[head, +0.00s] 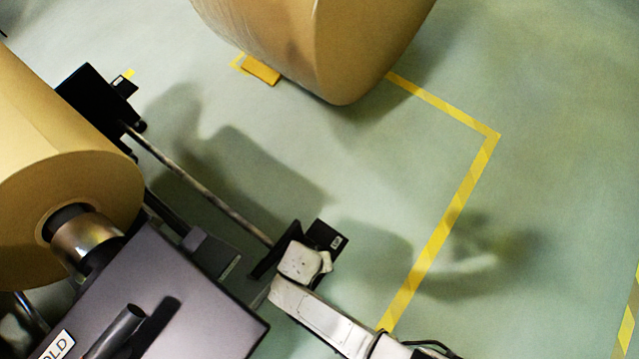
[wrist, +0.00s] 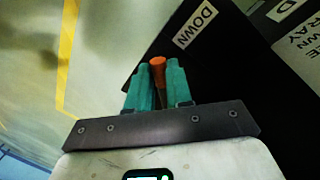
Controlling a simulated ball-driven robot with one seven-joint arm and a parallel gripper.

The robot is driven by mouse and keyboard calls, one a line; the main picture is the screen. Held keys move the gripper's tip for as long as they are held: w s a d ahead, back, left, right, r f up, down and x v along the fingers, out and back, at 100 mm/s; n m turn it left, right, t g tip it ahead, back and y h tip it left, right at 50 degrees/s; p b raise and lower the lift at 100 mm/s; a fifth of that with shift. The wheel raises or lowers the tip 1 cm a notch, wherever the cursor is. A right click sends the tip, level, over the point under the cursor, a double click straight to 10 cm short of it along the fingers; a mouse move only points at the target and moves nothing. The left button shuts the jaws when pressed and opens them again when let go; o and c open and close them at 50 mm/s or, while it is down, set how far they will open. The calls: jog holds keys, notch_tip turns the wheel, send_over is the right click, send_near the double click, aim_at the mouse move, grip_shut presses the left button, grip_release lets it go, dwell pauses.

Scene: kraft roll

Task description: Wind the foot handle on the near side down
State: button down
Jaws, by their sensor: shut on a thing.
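The foot handle (wrist: 158,63) has an orange end and shows in the wrist view between the teal fingers of my gripper (wrist: 160,82). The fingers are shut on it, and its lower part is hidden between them. A black plate (wrist: 140,72) with a white DOWN label (wrist: 194,25) lies just beyond the handle. In the head view my white wrist is at the near end of the dark roll stand (head: 185,290), beside a small black block (head: 325,236). The fingers and handle are hidden there.
A kraft roll (head: 75,150) sits on the stand at left. A long rod (head: 195,185) runs along the stand's side. A larger roll (head: 340,45) stands at the top by an orange block (head: 261,70). Yellow floor tape (head: 440,230) crosses the open floor at right.

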dwell(0.3)
jog(key=c, duration=1)
grip_release()
jog(key=shift+c, duration=0.2)
jog(key=shift+r, duration=0.1)
jog(key=shift+r, duration=0.35)
notch_tip(320, 180, up, 3)
jog(key=shift+f+p, duration=0.15)
jog(key=shift+p, duration=0.8)
jog(key=s+d+r+p, duration=0.2)
jog(key=s+r, duration=0.2)
jog(key=s, duration=0.2)
jog(key=s+d+r+p, duration=0.2)
jog(key=s+r+p, duration=0.1)
jog(key=s+r, duration=0.2)
jog(key=shift+s+d+r, duration=0.2)
jog(key=shift+s+d, duration=0.05)
jog(key=shift+s, duration=0.85)
